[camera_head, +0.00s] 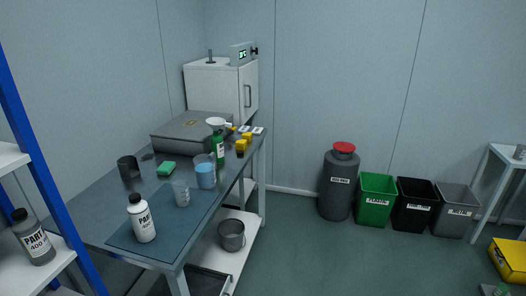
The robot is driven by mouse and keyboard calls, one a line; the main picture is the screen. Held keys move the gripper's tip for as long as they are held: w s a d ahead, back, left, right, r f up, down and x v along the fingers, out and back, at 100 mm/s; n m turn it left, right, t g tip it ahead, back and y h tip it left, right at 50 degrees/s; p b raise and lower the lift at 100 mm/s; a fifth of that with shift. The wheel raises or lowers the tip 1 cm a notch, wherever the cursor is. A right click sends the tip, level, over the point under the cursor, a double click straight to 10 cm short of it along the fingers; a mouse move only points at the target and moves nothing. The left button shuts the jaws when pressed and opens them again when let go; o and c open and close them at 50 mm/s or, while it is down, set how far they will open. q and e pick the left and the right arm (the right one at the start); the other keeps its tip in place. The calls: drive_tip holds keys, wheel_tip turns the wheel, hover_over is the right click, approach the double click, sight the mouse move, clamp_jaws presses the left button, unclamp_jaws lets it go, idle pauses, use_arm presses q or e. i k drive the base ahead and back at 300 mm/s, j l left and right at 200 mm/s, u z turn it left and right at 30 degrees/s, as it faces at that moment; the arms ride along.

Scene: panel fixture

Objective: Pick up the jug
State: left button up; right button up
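No vessel is clearly marked as the jug. A clear vessel with blue liquid (205,177) stands upright on the workbench (95,210). A smaller clear vessel (181,194), seemingly empty, stands nearer, on the blue-grey mat (150,258). I cannot tell whether either has a handle. A grey metal pail (231,236) sits on the bench's lower shelf. Neither of my grippers is in view, and nothing is seen being held.
A white labelled bottle (142,222), dark cup (128,168), green sponge (166,168) and green bottle (218,146) share the bench. A blue-framed shelf (45,190) stands left. Bins (377,203) and a dark drum (338,190) line the wall. Open floor lies right of the bench.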

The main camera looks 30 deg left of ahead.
sight(205, 165)
drive_tip(key=i+u, duration=0.2)
drive_tip(key=i, duration=0.3)
drive_tip(key=i+l+u, duration=0.2)
drive_tip(key=i, duration=0.3)
drive_tip(key=i+l+u, duration=0.2)
drive_tip(key=i, duration=0.3)
